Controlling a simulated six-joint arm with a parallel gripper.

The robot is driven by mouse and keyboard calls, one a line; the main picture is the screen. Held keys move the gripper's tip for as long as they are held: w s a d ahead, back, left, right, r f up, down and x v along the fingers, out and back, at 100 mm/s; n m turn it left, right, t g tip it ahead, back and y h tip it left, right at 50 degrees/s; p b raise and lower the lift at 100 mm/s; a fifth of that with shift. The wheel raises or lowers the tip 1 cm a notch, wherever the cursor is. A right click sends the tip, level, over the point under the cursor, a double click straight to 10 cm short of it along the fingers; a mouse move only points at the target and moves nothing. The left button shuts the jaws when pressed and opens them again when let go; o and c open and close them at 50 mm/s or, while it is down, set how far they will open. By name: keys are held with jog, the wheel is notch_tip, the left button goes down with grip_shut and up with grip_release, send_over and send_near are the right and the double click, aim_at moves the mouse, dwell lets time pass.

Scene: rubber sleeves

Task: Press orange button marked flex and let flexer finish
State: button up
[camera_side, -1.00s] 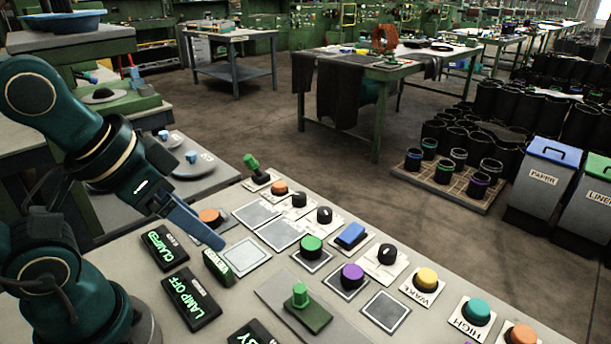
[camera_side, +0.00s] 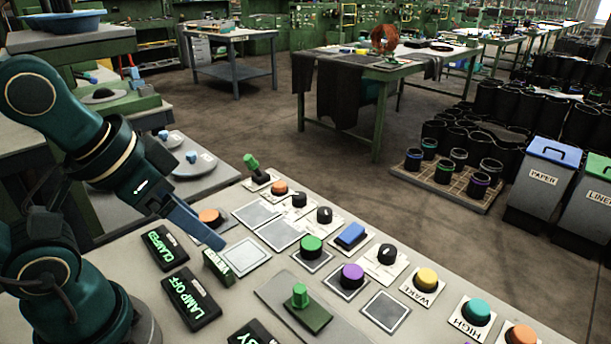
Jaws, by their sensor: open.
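Three orange buttons show on the grey panel (camera_side: 130,262): one (camera_side: 210,216) just behind my gripper, one (camera_side: 279,188) at the panel's far edge, and one (camera_side: 521,334) at the lower right corner. I cannot read a "flex" marking on any of them. My gripper (camera_side: 218,243) is open and empty, pointing down to the right, its blue finger in front of the nearest orange button and partly covering its plate. The flexer cannot be clearly identified.
Green (camera_side: 311,246), purple (camera_side: 352,275), yellow (camera_side: 426,279) and teal (camera_side: 477,311) buttons, black knobs and a green lever (camera_side: 300,296) crowd the panel. Bins (camera_side: 541,180) stand beyond it.

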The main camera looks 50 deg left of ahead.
grip_shut()
dwell(1.5)
